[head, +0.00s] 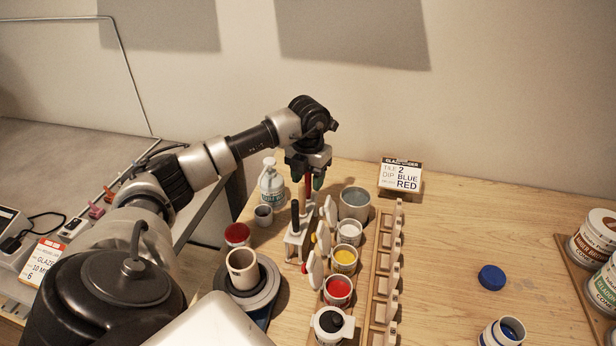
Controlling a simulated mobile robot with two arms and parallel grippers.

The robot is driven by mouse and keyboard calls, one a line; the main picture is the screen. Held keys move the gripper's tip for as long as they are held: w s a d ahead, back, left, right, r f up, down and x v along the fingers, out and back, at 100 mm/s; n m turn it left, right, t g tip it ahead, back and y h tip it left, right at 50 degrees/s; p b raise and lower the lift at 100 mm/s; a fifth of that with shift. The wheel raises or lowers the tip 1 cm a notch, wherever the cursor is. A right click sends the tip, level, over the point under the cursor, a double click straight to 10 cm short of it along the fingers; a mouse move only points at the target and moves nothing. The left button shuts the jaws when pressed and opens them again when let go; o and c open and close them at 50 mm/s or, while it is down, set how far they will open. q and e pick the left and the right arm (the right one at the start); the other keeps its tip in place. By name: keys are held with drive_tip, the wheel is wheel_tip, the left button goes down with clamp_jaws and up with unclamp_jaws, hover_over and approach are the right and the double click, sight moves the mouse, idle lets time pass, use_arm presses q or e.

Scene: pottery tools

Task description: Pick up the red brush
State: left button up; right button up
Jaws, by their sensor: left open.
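The red brush (308,189) stands upright with its thin red handle showing just below and between the fingers of my left gripper (307,178). That gripper points down from above and is open around the top of the handle; I cannot tell whether a finger touches it. The lower part of the brush is hard to make out near the white brush holder (293,249). A black-handled tool (295,214) also stands upright at this holder, just left of the red brush. My right gripper is not in view.
Glaze cups with red (338,287) and yellow (345,257) contents stand right of the holder, beside a wooden rack (377,290). A grey cup (354,202), a pump bottle (271,184) and a sign (401,175) stand farther back. The table's right middle is mostly clear.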

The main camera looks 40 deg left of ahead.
use_arm(q)
clamp_jaws()
drive_tip(key=shift+r, duration=0.1)
wheel_tip(320, 180, up, 9)
drive_tip(key=shift+r+b, duration=0.1)
drive_tip(key=shift+b, duration=1.05)
drive_tip(key=shift+r, duration=0.35)
